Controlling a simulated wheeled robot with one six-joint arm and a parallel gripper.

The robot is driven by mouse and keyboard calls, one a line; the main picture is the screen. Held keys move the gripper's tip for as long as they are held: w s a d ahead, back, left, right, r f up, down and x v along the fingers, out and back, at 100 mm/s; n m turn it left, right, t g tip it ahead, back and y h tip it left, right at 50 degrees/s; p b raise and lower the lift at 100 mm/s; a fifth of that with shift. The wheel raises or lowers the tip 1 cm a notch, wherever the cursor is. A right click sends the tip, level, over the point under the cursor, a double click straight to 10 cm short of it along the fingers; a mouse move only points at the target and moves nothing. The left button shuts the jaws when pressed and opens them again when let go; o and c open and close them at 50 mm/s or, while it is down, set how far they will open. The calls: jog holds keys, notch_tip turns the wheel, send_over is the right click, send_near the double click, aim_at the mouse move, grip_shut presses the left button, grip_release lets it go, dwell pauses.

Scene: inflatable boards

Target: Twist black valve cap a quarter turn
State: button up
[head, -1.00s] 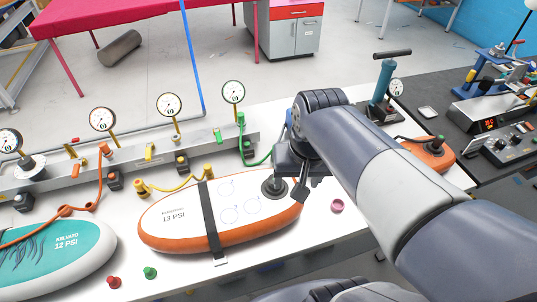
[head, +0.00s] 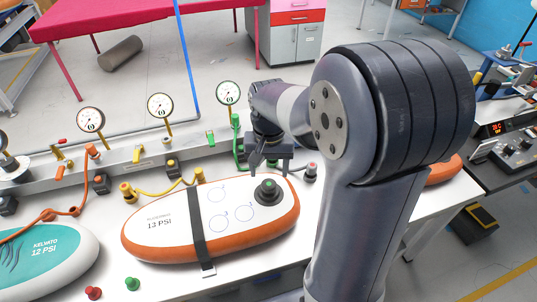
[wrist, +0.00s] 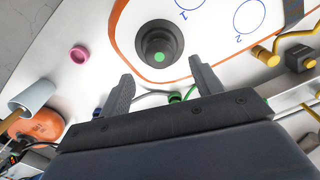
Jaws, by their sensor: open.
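The black valve cap (head: 268,190) with a green dot on top sits at the right end of the white and orange inflatable board (head: 160,238). In the wrist view the cap (wrist: 159,43) stands ahead of my gripper, apart from both fingers. My gripper (head: 270,160) is open and empty, just behind the cap in the head view. Its two fingers also show in the wrist view (wrist: 163,85), spread apart with nothing between them. A dark strap (head: 197,225) crosses the board left of the cap. Numbered circles with arrows are printed on the board.
A teal board (head: 50,262) lies at the left. Red (head: 93,293) and green (head: 132,284) caps lie in front; a pink cap (wrist: 79,54) shows in the wrist view. Pressure gauges (head: 160,105) and a pipe rail with hoses run behind. My arm hides part of the right side.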

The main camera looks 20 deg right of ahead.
aim_at(268, 183)
jog(key=shift+f, duration=2.45)
jog(key=shift+c, duration=0.5)
jog(key=c, duration=0.9)
jog(key=n, duration=0.3)
jog(key=shift+c, duration=0.2)
jog(key=shift+n, duration=1)
jog(key=shift+a+n, duration=0.1)
jog(key=shift+n, duration=1.1)
jog(key=shift+n+p, duration=0.3)
jog(key=shift+n, duration=1)
